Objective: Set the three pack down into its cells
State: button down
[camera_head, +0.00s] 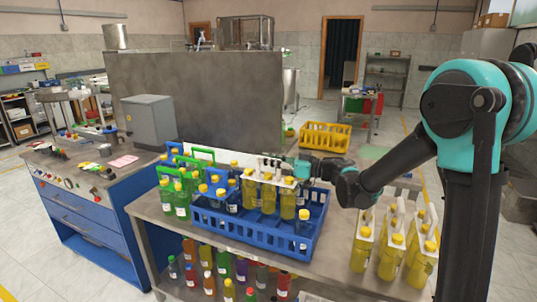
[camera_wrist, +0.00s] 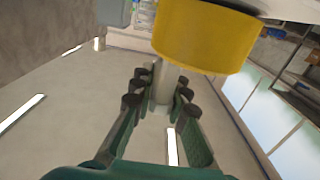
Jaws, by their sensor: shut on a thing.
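My gripper (camera_head: 293,167) is shut on the white handle of a three pack (camera_head: 268,196) with yellow bottles and yellow caps. In the wrist view my gripper (camera_wrist: 158,92) has its dark fingertips on both sides of the pale handle (camera_wrist: 162,88), with a large yellow cap (camera_wrist: 205,38) close above. The pack hangs about upright at the blue crate (camera_head: 255,241), over its back middle part. Whether its bottles touch the crate floor cannot be told; the crate's cells below it are hidden. Blue-filled bottles (camera_head: 232,200) stand left of it in the crate, and one bottle (camera_head: 303,222) stands to the right.
Several yellow three packs (camera_head: 363,240) with white handles stand at the table's right. Packs of green bottles (camera_head: 181,201) with green handles stand at the left. A grey partition (camera_head: 200,95) rises behind. A yellow crate (camera_head: 325,137) lies beyond. Coloured bottles (camera_head: 240,268) fill the shelf below.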

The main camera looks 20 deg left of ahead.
aim_at(269, 179)
jog(key=shift+f, duration=3.1)
jog(key=c, duration=1.4)
grip_release()
notch_tip(269, 179, up, 10)
